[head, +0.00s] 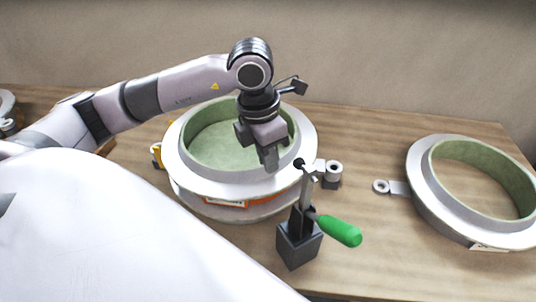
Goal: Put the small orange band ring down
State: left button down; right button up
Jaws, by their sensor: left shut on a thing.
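The small orange band ring (306,146) has a pale flange, a green inner wall and an orange band low on its side. It sits over another pale round part at mid-table, whose lower edge shows below the band; I cannot tell if they touch. My left gripper (271,166) points down at the ring's near right wall and is shut on it. The fingertips are partly hidden against the wall. My right gripper is not in view.
A clamp with a green handle (339,231) on a dark block (298,243) stands close in front of the ring. Another pale ring with a green inside (432,203) lies at the right. Bare wooden table (385,261) shows between them. A plain wall is behind.

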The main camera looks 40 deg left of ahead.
pick_arm(q)
jog(key=c, duration=1.2)
grip_release()
jog(key=shift+o, duration=0.2)
notch_tip(320, 180, up, 12)
jog(key=s+a, duration=0.1)
